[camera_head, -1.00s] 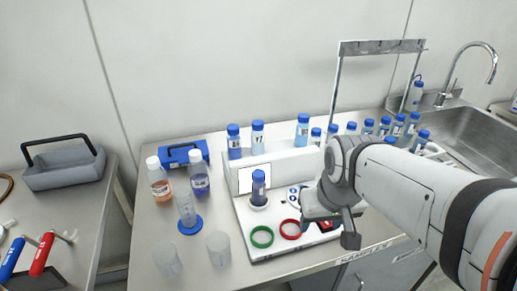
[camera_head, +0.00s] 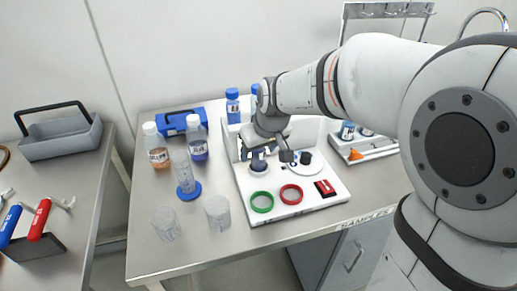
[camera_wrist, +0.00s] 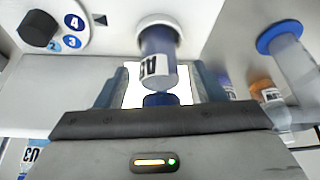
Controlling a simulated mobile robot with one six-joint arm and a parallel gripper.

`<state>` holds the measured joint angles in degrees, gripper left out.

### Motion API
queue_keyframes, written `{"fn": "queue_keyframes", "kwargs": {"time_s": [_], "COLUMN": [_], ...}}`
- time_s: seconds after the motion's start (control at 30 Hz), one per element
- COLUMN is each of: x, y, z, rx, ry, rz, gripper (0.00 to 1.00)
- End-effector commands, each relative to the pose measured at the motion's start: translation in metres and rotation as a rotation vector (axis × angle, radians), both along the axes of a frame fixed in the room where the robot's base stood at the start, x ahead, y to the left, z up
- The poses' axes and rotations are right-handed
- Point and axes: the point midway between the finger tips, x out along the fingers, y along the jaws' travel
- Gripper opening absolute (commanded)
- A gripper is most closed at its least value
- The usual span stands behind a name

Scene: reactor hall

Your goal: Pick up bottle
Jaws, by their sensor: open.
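The bottle (camera_head: 258,163) has a dark blue body and stands in a round holder on the white station. My gripper (camera_head: 264,148) is right at it and hides most of its upper part in the head view. In the wrist view, the bottle (camera_wrist: 157,62) shows its white label, with its blue cap (camera_wrist: 160,99) toward me. My gripper (camera_wrist: 155,92) is open, with one finger on each side of the cap end. I cannot tell whether either finger touches it.
The white station (camera_head: 318,205) carries a green ring (camera_head: 261,202), a red ring (camera_head: 291,194) and a dark dial (camera_wrist: 38,28). A graduated cylinder (camera_head: 184,172), two capped bottles and two clear beakers (camera_head: 217,212) stand to its left. Blue-capped bottles stand behind.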

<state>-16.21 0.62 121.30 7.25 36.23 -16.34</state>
Motion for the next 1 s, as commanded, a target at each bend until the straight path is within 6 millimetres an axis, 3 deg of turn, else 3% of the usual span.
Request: {"fn": "queue_keyframes", "kwargs": {"time_s": [0.33,1.0], "x": [0.0025,0.0027], "y": [0.001,0.0002], "z": [-0.007,-0.0065], "rx": [0.001,0.001], "ry": [-0.001,-0.001], "rz": [-0.001,-0.003], "gripper": [0.61,0.1]}}
